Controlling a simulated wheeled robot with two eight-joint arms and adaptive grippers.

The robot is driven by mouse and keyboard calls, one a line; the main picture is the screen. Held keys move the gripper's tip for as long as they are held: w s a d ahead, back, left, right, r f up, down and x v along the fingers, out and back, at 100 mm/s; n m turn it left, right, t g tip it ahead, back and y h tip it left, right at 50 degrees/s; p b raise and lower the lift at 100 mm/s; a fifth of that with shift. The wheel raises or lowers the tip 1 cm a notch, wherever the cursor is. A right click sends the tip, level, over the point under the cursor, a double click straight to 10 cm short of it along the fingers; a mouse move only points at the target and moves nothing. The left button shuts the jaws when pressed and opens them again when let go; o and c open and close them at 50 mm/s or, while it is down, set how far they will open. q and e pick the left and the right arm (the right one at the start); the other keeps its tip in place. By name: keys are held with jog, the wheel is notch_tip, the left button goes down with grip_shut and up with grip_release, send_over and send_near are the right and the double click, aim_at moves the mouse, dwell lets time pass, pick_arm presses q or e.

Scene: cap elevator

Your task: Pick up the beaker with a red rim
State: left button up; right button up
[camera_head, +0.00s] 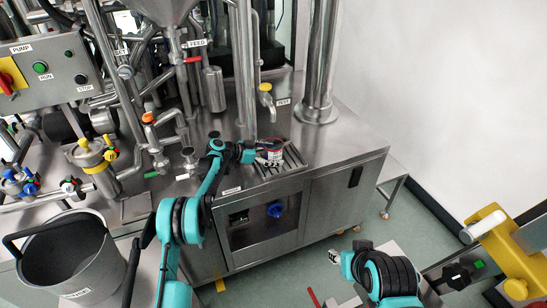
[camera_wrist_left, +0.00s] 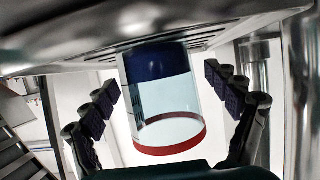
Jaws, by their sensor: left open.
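The beaker (camera_head: 275,156) stands on the slatted drain tray (camera_head: 291,161) at the front of the steel counter, partly hidden by my left gripper. In the left wrist view the clear beaker (camera_wrist_left: 165,97) shows a red rim at its lower end in the picture and a dark blue band at the other end. My left gripper (camera_head: 266,153) is at the beaker. In the wrist view its dark padded fingers (camera_wrist_left: 168,88) are open, one on each side, with gaps to the glass. My right gripper (camera_head: 336,257) is low, far from the beaker; its jaw state is unclear.
A tap (camera_head: 268,101) stands behind the tray, and a steel column (camera_head: 319,70) rises at the right. Pipes and valves crowd the counter's left. A grey bucket (camera_head: 70,255) is at lower left. The counter right of the tray (camera_head: 340,145) is clear.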

aim_at(273, 145)
pick_arm(q)
jog(key=shift+r, duration=0.1)
jog(key=c, duration=1.5)
jog(key=shift+r+p, duration=0.4)
jog(key=shift+r, duration=0.25)
notch_tip(273, 145, up, 3)
jog(key=shift+f+p, duration=0.1)
jog(key=shift+p, duration=0.65)
jog(key=s+d+r+p, duration=0.3)
jog(key=s+d+r, duration=0.4)
jog(key=d, duration=0.2)
jog(key=shift+s+p, duration=0.15)
jog(key=shift+p, duration=0.25)
jog(key=shift+f, duration=0.1)
